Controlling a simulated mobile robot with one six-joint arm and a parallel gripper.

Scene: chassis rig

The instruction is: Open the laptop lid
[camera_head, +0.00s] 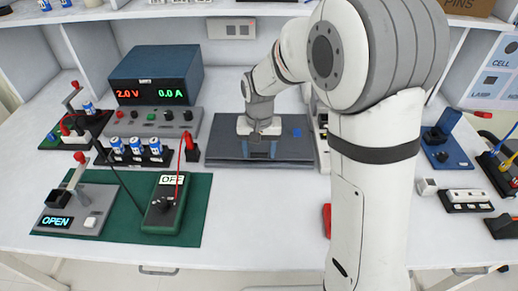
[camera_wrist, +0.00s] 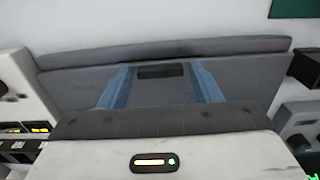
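The laptop (camera_head: 225,138) is a dark grey slab lying flat in the middle of the bench. Its lid looks shut. My gripper (camera_head: 261,152) is over the laptop's middle, pointing down near its front part. In the wrist view my two blue fingers (camera_wrist: 162,88) stand wide apart with nothing between them. The laptop (camera_wrist: 250,75) fills the area beneath them, with a long raised edge across the top of that view and a small dark rectangle between the fingers. Whether the fingertips touch the laptop cannot be told.
A power supply (camera_head: 155,78) and a row of batteries (camera_head: 136,149) stand left of the laptop. A multimeter (camera_head: 164,205) lies on a green mat (camera_head: 125,215) at front left. Small devices (camera_head: 466,200) stand at the right. Bare bench lies in front of the laptop.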

